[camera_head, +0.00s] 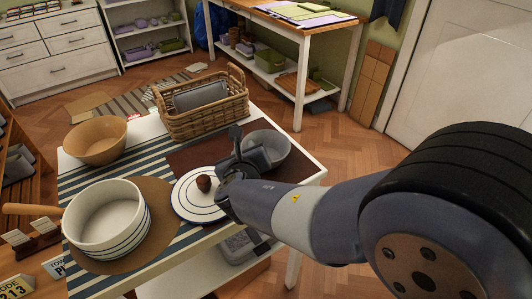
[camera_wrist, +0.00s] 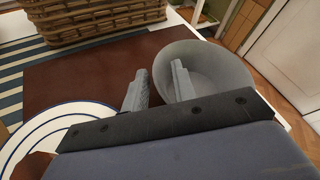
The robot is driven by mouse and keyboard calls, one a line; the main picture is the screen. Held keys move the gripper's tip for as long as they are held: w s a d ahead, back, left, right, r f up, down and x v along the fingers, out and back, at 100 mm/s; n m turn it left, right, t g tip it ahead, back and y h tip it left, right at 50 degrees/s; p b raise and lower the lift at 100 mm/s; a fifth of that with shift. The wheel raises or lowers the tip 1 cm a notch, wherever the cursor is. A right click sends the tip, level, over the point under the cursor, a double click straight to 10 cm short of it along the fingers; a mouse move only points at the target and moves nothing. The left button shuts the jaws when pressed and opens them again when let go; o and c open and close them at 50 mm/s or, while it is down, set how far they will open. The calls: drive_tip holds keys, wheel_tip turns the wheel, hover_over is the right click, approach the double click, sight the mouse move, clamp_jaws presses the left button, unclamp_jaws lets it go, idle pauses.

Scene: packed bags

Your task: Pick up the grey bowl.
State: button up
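The grey bowl (camera_head: 279,146) stands upright on the brown placemat (camera_head: 205,157) near the right side of the white table. It also shows in the wrist view (camera_wrist: 222,72), where it looks empty. My gripper (camera_head: 245,146) is at the bowl's left side and partly hides it in the head view. In the wrist view my gripper (camera_wrist: 158,80) has its two fingers apart. The right finger overlaps the bowl's inside and the left finger is outside, over the placemat, with the near-left rim between them. I cannot tell whether either finger touches the bowl.
A white plate with blue rings (camera_head: 187,207) bears a small brown thing (camera_head: 204,183), left of my gripper. A wicker basket (camera_head: 207,117) stands behind. A white pot (camera_head: 95,235) and a tan bowl (camera_head: 95,150) are farther left. The table's right edge is close to the grey bowl.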

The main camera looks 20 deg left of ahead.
clamp_jaws()
drive_tip(key=shift+r, duration=0.1)
idle(0.3)
